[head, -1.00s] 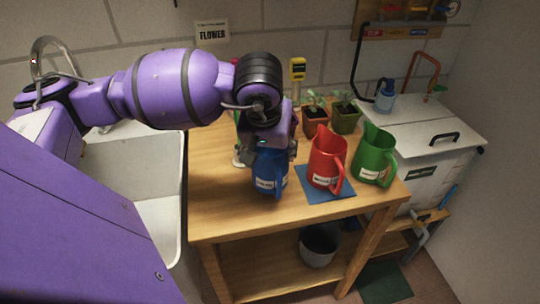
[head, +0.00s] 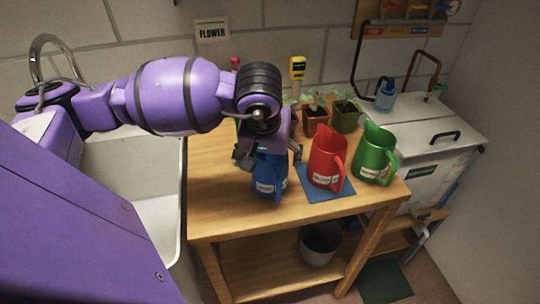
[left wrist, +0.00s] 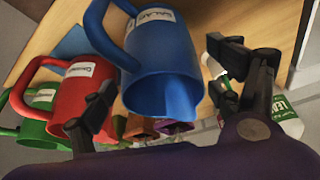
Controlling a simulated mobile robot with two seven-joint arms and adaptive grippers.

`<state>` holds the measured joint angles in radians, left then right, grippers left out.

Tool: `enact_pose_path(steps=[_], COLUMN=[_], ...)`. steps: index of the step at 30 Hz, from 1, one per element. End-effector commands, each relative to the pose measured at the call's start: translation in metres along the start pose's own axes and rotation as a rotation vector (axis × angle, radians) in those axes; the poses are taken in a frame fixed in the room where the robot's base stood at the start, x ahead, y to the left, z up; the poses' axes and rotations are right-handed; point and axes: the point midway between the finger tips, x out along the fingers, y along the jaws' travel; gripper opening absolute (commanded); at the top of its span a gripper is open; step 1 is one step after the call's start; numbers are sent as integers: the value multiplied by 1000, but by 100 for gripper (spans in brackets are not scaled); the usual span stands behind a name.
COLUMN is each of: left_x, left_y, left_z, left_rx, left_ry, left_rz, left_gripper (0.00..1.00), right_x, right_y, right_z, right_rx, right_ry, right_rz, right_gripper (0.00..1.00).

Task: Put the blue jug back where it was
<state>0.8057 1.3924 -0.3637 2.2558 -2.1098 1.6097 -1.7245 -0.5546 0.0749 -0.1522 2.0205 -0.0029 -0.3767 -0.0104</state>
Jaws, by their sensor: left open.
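The blue jug (head: 268,180) stands upright on the wooden table, left of the red jug (head: 325,160). My left gripper (head: 268,154) is open over it, with one finger on each side of the jug's upper part. In the left wrist view the blue jug (left wrist: 165,62) lies between the spread fingers of my left gripper (left wrist: 160,100), with gaps visible beside it. Its handle points away from the gripper. A blue mat (head: 338,194) lies under the red jug. My right gripper is not in view.
The green jug (head: 374,158) stands right of the red one. A white bottle with a green label (left wrist: 287,112) is near one finger. A sink (head: 160,212) lies left. The table's front left is clear.

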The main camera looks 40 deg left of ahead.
Motion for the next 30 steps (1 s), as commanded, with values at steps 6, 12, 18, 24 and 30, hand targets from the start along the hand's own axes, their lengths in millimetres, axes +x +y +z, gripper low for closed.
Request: enact_pose_path(steps=[6, 12, 18, 24, 30], left_x=[-26, -70, -106, -122, -123], left_y=[0, 0, 0, 0, 0], left_z=[-4, -3, -3, -1, -1], left_rx=[1, 1, 0, 0, 0], left_ry=[7, 6, 4, 0, 0], left_rz=[2, 1, 1, 1, 0], left_gripper=[84, 84, 84, 84, 84], right_x=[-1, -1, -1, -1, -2], right_y=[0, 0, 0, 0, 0], right_z=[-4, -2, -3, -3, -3], right_rx=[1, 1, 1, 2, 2], right_ry=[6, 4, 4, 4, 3], right_rz=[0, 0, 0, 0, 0], right_gripper=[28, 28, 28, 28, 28])
